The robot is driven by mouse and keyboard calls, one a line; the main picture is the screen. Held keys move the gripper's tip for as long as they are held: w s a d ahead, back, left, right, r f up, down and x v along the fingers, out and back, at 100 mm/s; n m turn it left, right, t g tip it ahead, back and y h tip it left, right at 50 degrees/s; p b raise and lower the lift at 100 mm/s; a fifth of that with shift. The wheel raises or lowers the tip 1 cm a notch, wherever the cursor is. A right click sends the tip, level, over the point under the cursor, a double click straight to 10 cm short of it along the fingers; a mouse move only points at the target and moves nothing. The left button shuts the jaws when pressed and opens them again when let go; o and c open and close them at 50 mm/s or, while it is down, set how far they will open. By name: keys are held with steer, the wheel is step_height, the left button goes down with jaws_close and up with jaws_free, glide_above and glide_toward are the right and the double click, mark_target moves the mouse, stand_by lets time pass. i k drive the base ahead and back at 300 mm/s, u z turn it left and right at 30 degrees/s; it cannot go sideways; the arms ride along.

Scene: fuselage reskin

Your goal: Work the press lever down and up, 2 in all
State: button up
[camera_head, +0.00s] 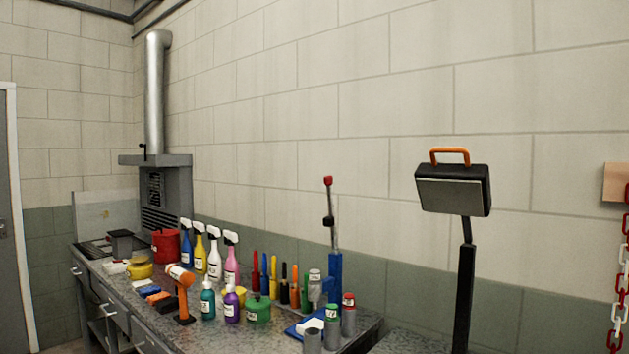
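The press lever (329,214) stands nearly upright on the workbench, a thin grey rod with a red knob at its top and a black piece partway down. It rises from the blue press (335,276), whose blue base plate lies near the right end of the bench. Spray bottles and hand tools stand to its left, and grey cylinders stand at the front of the press. My gripper is not in view, so its place relative to the lever does not show.
The workbench (225,335) is crowded with bottles, tools and a red bucket (166,246). An orange-handled work lamp (453,188) on a black post stands to the right. A red and white chain (622,290) hangs at the far right. The wall behind the lever is bare.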

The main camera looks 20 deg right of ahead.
mark_target(329, 221)
steer(key=u, duration=0.25)
steer(key=i, duration=1.25)
steer(key=z, duration=0.55)
